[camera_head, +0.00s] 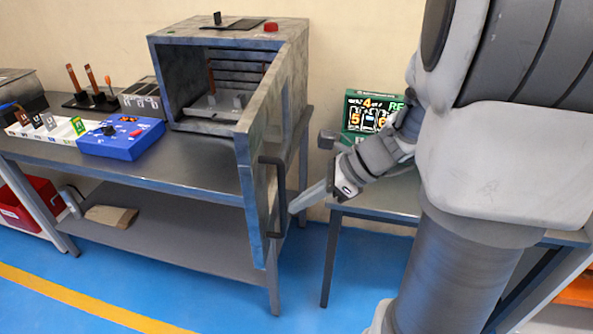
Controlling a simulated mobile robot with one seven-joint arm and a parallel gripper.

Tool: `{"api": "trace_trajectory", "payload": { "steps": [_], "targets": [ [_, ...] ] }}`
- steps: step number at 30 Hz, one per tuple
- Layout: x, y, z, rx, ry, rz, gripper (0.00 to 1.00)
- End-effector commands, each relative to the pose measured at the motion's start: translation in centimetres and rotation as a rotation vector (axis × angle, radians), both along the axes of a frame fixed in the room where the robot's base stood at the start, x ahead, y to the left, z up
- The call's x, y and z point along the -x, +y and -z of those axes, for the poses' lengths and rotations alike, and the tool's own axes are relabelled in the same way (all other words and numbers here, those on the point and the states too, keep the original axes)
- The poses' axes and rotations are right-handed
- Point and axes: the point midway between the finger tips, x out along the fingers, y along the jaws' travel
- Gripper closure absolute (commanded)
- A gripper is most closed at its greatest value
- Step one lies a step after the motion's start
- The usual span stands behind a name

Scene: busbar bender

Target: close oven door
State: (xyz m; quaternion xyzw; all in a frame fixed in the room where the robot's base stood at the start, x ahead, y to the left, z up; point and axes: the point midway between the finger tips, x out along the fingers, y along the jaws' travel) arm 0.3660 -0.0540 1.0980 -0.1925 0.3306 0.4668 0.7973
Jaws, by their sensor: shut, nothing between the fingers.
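The oven (185,80) is a grey metal box on a steel workbench, with its front cavity open to view. Its door (262,165) is hinged on the right side and swung wide open, standing out past the bench's front edge. A dark bar handle (281,200) runs upright on the door's outer face. My gripper (294,209) is shut and empty. Its fingertips are just right of the handle, on the outer side of the door; I cannot tell whether they touch it.
A blue control box (121,138) and a white tray of cards (50,133) stand left of the oven. A second table (380,204) with a green-framed display (368,112) is behind my arm. The blue floor before the bench is clear.

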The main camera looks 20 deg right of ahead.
Motion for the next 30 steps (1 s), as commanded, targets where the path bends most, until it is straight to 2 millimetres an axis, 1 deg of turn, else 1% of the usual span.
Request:
{"api": "trace_trajectory", "payload": {
  "steps": [1, 3, 4, 7, 12, 30],
  "targets": [
    [-0.3, 0.8, 1.0, -0.002, 0.002, -0.004, 1.00],
    [-0.8, 1.6, 1.9, -0.001, 0.002, -0.003, 1.00],
    [-1.1, 2.1, 1.6, -0.001, -0.001, -0.005, 1.00],
    [-1.8, 3.4, 1.5, 0.001, -0.001, -0.004, 1.00],
    [-2.5, 4.6, 1.5, 0.002, -0.001, -0.003, 1.00],
    [-2.8, 4.9, 1.5, 0.002, -0.001, 0.001, 1.00]
  ]
}}
